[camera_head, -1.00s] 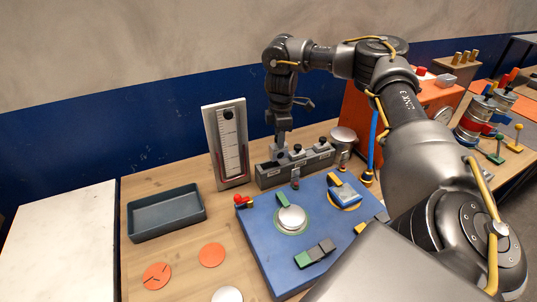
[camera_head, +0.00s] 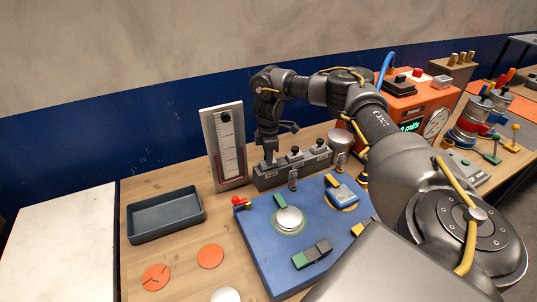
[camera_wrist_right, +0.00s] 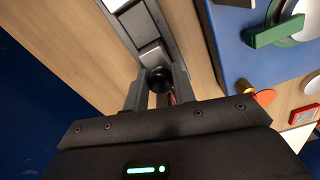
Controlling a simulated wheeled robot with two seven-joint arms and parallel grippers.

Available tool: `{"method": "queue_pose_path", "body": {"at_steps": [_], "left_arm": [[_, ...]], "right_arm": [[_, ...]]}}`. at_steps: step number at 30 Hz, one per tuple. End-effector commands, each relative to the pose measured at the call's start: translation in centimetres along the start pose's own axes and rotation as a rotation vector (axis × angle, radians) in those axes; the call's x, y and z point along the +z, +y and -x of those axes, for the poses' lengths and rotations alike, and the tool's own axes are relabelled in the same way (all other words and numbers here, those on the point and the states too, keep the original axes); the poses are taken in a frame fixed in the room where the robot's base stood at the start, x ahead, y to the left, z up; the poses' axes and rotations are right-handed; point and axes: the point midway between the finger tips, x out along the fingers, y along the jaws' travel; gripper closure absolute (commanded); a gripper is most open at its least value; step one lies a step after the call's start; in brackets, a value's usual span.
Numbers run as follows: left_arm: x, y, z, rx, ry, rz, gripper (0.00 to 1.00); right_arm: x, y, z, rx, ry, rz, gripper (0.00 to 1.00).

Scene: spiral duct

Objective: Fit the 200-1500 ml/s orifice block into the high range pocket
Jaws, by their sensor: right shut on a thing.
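My right gripper (camera_head: 269,158) is at the left end of the grey block rack (camera_head: 291,172), behind the blue board. In the right wrist view, its two fingers (camera_wrist_right: 158,92) are shut around a black round knob (camera_wrist_right: 157,79) on top of a grey block. Whether this block sits in the rack or is lifted is hard to tell. Two other black-knobbed blocks, a middle one (camera_head: 295,151) and a right one (camera_head: 319,144), stand in the rack. Their range labels are too small to read. I cannot tell which pocket is the high range one. My left gripper is not in view.
The blue board (camera_head: 262,245) carries a silver disc (camera_head: 289,218), a blue fitting (camera_head: 343,194) and a green-grey strip (camera_head: 312,253). An upright gauge panel (camera_head: 225,147) stands left of the rack. A dark tray (camera_head: 165,213) and orange discs lie left. An orange instrument (camera_head: 411,101) stands right.

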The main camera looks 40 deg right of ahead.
Motion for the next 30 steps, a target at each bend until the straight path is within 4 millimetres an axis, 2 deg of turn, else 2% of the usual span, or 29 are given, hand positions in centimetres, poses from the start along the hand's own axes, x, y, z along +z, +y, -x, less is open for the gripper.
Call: {"method": "queue_pose_path", "body": {"at_steps": [7, 8, 12, 23, 26, 28, 30], "left_arm": [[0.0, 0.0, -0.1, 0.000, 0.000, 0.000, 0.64], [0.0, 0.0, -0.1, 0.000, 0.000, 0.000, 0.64], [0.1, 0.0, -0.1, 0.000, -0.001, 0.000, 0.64], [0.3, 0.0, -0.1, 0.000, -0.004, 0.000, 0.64], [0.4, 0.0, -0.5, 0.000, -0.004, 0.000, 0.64], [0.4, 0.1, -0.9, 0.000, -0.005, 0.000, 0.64], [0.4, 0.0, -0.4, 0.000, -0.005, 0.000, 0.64]], "right_arm": [[0.0, 0.0, -0.4, 0.000, 0.001, 0.000, 1.00], [0.0, 0.0, -0.3, 0.000, 0.001, 0.000, 0.70], [0.0, 0.0, -0.3, 0.000, 0.001, 0.000, 0.52], [0.0, 0.1, 0.2, 0.002, 0.001, 0.001, 0.52], [-0.1, 0.1, 1.4, 0.004, 0.003, 0.001, 0.52], [-0.1, 0.1, 2.7, 0.005, 0.003, 0.001, 0.52], [-0.1, 0.2, 4.5, 0.007, 0.002, 0.002, 0.52]]}}
